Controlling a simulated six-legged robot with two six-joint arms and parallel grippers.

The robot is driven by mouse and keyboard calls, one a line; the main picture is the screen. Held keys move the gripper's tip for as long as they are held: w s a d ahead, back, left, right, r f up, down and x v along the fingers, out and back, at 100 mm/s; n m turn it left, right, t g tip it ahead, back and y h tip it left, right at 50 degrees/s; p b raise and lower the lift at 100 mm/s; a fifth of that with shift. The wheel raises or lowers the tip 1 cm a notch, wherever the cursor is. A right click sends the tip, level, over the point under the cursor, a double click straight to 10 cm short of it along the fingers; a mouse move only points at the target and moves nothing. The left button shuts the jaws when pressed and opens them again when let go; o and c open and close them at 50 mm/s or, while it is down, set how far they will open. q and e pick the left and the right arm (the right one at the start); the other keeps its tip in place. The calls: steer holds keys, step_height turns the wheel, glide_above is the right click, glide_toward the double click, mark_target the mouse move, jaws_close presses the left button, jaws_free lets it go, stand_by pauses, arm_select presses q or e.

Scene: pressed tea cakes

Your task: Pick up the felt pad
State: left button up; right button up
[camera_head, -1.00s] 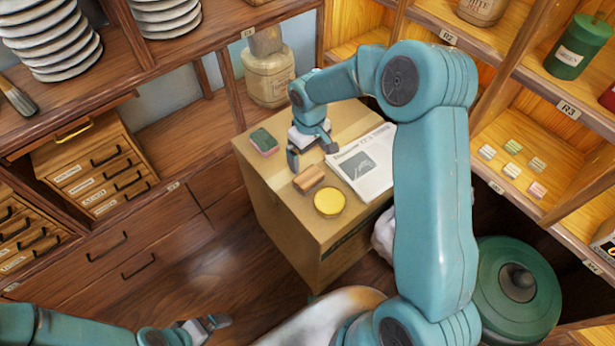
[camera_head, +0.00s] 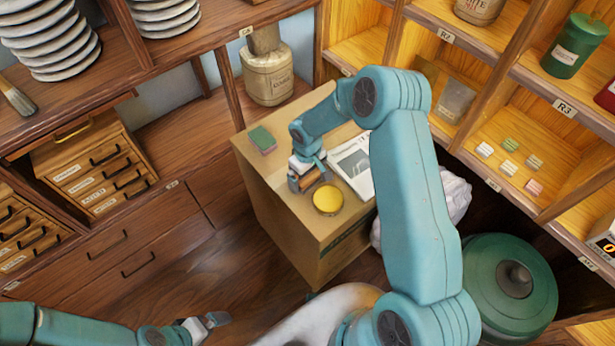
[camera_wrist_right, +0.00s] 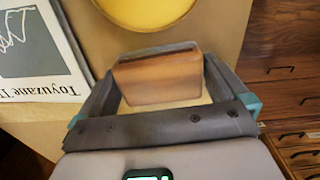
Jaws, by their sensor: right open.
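A brown block (camera_head: 311,178), seemingly the felt pad, lies on the cardboard box (camera_head: 262,200). In the right wrist view the block (camera_wrist_right: 160,82) is orange-brown with a grey strip along its far edge. My right gripper (camera_head: 306,182) is open around the block, with one finger on each side; the wrist view shows a gap beside each finger. In the head view the gripper partly hides the block. My left gripper (camera_head: 207,323) is low at the left, away from the box; I cannot tell its opening.
A yellow round tin (camera_head: 327,199) sits close beside the block. A green-and-pink block (camera_head: 262,139) lies at the box's back left. A printed paper (camera_head: 356,165) lies to the right, partly behind my arm. A green lidded container (camera_head: 512,310) stands right of the box.

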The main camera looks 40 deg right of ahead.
steer(key=c, duration=0.7)
step_height(320, 180, up, 20)
stand_by(0.4)
steer(key=o, duration=0.5)
steer(key=c, duration=0.4)
